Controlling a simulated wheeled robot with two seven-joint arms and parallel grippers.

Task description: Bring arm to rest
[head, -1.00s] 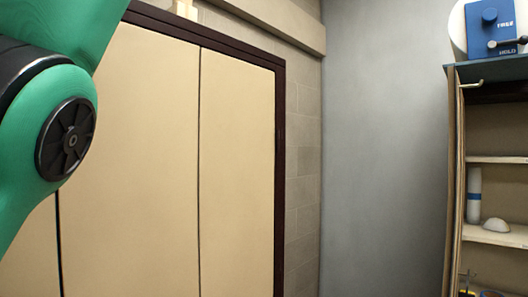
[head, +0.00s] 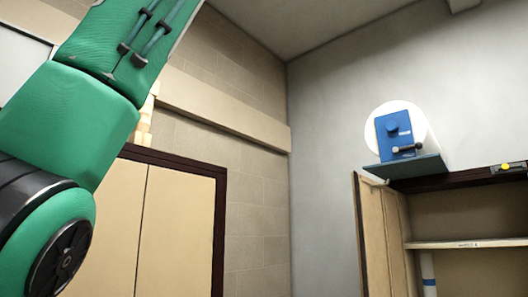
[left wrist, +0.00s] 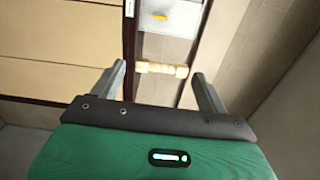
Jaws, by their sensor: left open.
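My left arm, green with black joints, rises on the left side of the head view; its gripper is out of that frame. In the left wrist view my left gripper (left wrist: 160,82) shows two grey fingers set wide apart. It is open, and nothing is held between the fingers. A pale wooden piece (left wrist: 162,69) appears between and beyond the fingertips; whether it is close to them I cannot tell. My right gripper is in neither view.
A tan cabinet (head: 178,230) with a dark frame stands behind my left arm. A blue box with a lever (head: 395,135) sits on a ledge (head: 412,168) above an open shelf unit (head: 470,215) at right. Bare grey wall (head: 330,150) lies between them.

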